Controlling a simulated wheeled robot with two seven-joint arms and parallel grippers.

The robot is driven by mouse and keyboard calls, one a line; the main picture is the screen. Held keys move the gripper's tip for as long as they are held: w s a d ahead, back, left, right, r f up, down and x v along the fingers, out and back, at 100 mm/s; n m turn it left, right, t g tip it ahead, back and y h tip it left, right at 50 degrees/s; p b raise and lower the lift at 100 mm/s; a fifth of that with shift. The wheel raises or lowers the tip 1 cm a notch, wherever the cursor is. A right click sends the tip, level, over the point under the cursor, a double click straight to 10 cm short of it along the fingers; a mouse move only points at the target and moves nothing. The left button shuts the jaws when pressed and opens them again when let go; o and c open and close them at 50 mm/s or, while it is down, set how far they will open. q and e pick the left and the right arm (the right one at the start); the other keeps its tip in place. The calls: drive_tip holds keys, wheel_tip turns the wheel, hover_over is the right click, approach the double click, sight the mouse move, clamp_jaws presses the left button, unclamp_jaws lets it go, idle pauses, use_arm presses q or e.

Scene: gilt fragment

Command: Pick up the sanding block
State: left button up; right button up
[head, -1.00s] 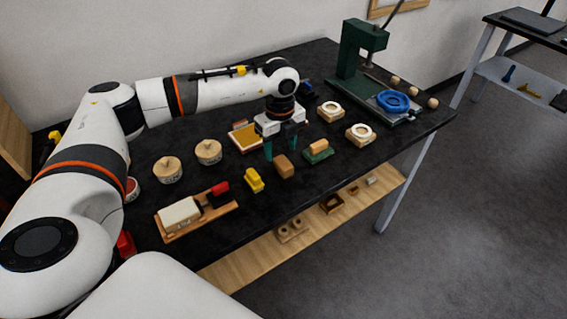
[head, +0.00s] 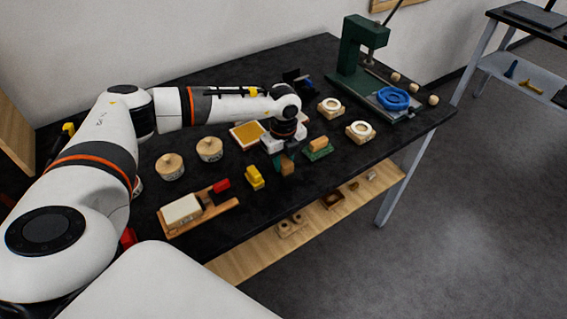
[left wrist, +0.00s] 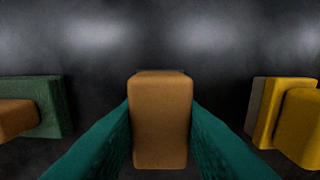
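The sanding block, as I take it, is a plain brown block (head: 287,168) near the table's front edge; in the left wrist view the brown block (left wrist: 160,120) stands upright in the middle. My left gripper (head: 285,160) is down over it, with one green finger on each side. In the left wrist view the fingers (left wrist: 160,130) meet both side edges of the block, and the gripper looks shut on it. The block appears to be still at table level; its underside is hidden. My right gripper is not in view.
A yellow block (head: 255,178) stands to the left and a green block with a wooden top (head: 318,148) to the right, both close. A wooden tray (head: 205,213) holds a white block and a red-black item.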

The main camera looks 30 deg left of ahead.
sight(283, 159)
use_arm(q)
drive_tip(key=shift+c, duration=1.4)
drive_tip(key=shift+r, duration=0.1)
wheel_tip(283, 159, up, 10)
drive_tip(key=shift+f+b, duration=0.1)
drive_tip(key=shift+b, duration=0.8)
